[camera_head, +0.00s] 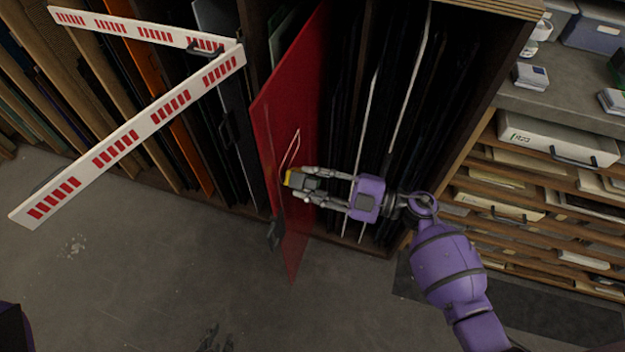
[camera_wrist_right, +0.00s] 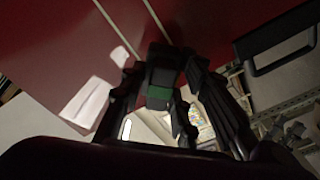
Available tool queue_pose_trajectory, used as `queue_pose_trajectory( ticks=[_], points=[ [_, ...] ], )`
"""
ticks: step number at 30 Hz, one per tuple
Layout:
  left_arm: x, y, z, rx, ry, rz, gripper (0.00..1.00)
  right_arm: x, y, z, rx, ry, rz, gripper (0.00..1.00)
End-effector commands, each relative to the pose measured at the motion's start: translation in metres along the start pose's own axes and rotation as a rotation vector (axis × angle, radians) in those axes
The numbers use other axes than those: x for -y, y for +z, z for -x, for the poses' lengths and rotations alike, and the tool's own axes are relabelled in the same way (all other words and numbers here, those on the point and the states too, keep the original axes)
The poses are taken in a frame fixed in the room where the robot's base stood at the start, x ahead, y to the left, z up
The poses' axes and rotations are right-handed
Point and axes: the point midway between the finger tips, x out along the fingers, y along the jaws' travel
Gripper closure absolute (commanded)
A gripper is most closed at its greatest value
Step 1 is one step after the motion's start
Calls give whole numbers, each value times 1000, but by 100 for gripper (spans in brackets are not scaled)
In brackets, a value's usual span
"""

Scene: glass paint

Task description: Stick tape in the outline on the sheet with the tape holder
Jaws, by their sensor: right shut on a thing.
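The red sheet (camera_head: 288,95) stands upright and tilted, jutting out of the rack in the head view. A thin pale outline (camera_head: 291,147) is drawn on its face. My right gripper (camera_head: 311,187) is shut on the tape holder (camera_head: 291,179), a small block with a yellow end, close to the sheet below the outline. I cannot tell whether the holder touches the sheet. In the right wrist view the dark and green holder (camera_wrist_right: 160,76) sits between the fingers, with the red sheet (camera_wrist_right: 60,45) behind it. A dark finger-like shape, perhaps my left gripper (camera_head: 215,338), shows faintly at the bottom edge.
A white and red barrier (camera_head: 130,140) stands at the left, before the rack of upright panels (camera_head: 155,75). Shelves with papers and a white drawer (camera_head: 558,140) stand at the right. The grey floor (camera_head: 130,270) is clear at the front left.

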Motion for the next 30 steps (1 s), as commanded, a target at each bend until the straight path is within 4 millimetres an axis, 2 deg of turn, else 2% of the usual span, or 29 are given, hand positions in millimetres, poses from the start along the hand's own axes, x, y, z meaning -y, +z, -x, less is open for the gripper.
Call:
queue_pose_trajectory(
  ticks=[14,30],
  points=[
    [-1,-10,-4,-18,4,-2,83,-1,0,-9,-1,1,1,100],
    [0,0,1,0,0,0,83,-2,2,-16,-1,0,0,100]
  ],
)
